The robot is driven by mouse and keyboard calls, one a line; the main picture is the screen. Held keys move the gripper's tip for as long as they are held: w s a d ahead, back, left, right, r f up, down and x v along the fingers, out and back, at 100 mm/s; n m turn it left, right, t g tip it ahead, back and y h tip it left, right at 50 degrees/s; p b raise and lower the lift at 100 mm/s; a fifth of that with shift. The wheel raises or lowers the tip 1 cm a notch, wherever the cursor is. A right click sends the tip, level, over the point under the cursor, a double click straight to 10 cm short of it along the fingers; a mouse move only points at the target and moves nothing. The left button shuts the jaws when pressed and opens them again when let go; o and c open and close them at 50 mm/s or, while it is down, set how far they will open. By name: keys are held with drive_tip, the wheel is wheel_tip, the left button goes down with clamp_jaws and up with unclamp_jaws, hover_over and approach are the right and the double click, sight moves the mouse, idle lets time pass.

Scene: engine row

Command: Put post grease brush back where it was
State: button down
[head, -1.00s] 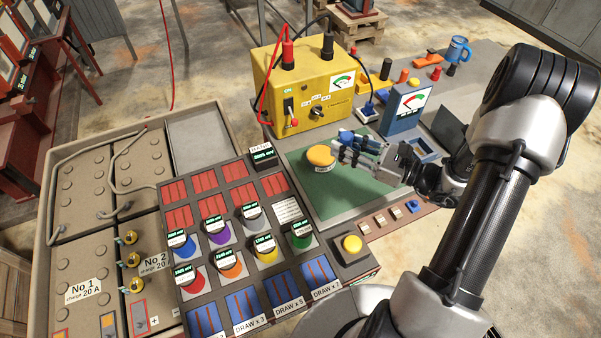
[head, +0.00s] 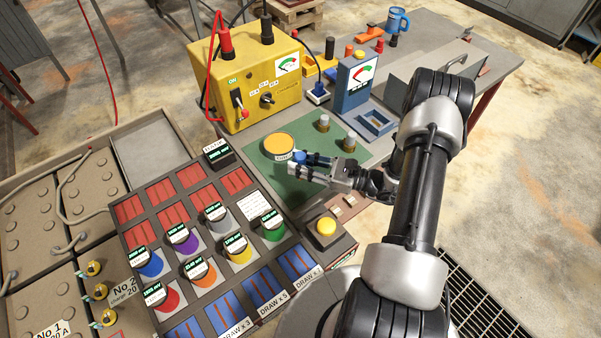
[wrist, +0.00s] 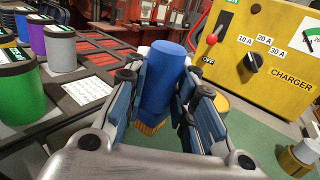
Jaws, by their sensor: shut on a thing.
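My gripper (head: 291,169) is shut on the post grease brush (head: 299,157). In the wrist view the brush (wrist: 168,80) has a thick blue handle between the two fingers, with yellow bristles pointing down. In the head view my gripper is above the green mat (head: 300,190), just in front and to the right of a round yellow-topped tin (head: 279,144). The tin's label is partly hidden by the brush and fingers. The bristle tip's height over the mat cannot be told.
Two metal-topped posts (head: 323,122) stand on the mat behind my gripper. A yellow charger (head: 256,85) and a blue meter (head: 354,80) stand behind the mat. A panel of coloured cylinders (head: 240,248) and a yellow button (head: 326,227) are at the left and front.

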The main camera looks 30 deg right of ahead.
drive_tip(key=shift+f+b, duration=0.45)
drive_tip(key=shift+f, duration=1.4)
drive_tip(key=shift+f, duration=0.15)
drive_tip(key=c, duration=1.3)
unclamp_jaws()
drive_tip(key=shift+c, duration=0.2)
